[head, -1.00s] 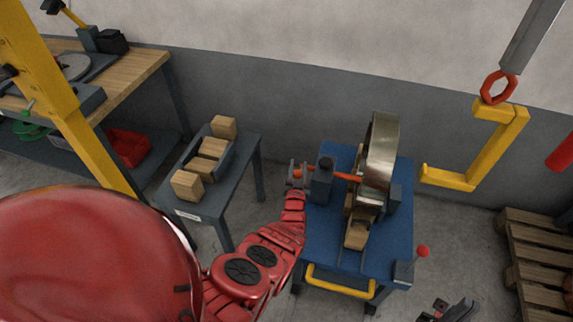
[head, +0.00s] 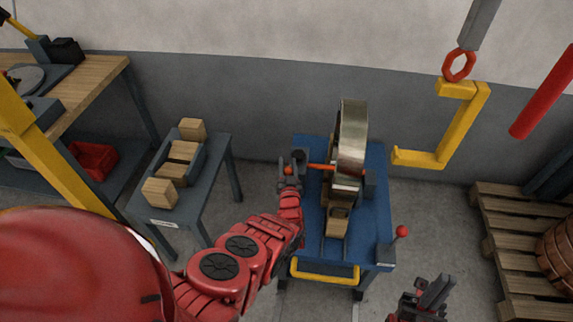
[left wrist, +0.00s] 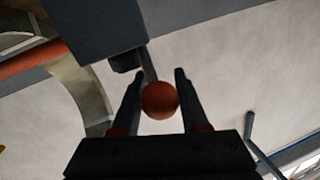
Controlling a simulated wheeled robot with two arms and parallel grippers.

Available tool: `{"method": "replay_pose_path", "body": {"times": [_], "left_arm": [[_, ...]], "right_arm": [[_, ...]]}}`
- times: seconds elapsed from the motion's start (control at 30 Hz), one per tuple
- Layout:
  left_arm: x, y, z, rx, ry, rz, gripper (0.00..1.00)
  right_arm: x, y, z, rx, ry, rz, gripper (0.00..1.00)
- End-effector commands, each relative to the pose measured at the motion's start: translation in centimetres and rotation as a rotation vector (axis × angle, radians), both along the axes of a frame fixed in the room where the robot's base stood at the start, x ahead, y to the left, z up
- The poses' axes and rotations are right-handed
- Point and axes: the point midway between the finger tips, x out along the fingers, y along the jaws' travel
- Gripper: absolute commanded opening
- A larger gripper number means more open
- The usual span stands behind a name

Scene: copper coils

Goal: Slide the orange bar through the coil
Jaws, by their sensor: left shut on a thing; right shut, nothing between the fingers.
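The copper coil (head: 352,130), a shiny upright ring, stands on wooden blocks on the blue cart (head: 372,215). The orange bar (head: 321,166) reaches from beside my left gripper toward the coil's left side; how far it enters is hidden. My left gripper (head: 290,166) is shut on the bar's round knob end, left of the coil. In the left wrist view the orange knob (left wrist: 159,100) sits between the fingers, and an orange length of bar (left wrist: 30,58) shows by the coil's rim (left wrist: 88,95). My right gripper (head: 438,288) is shut and empty, low and right of the cart.
A dark block (left wrist: 95,28) stands close to my left fingers. A side table (head: 215,150) with wooden blocks is at left. A yellow hook (head: 455,135) hangs right of the coil. A red-knobbed lever (head: 401,232) rises at the cart's front right corner. Pallets (head: 505,230) lie far right.

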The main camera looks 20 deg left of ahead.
Motion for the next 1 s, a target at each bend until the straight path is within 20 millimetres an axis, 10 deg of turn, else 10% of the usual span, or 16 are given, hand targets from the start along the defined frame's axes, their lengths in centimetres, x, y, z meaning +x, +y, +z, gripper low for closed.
{"method": "replay_pose_path", "body": {"times": [0.2, 0.67, 1.0], "left_arm": [[0.1, -0.5, -0.2, -0.003, 0.003, -0.009, 0.73], [-0.7, -0.7, 0.0, -0.003, 0.001, -0.004, 0.73], [-4.8, -2.6, -0.2, -0.003, 0.007, -0.007, 0.73]], "right_arm": [[0.0, 0.0, 0.0, 0.0, 0.0, 0.0, 0.0], [0.0, 0.0, 0.3, 0.0, 0.0, 0.0, 0.0], [0.0, 0.0, 0.8, 0.0, 0.0, 0.0, 0.0]]}}
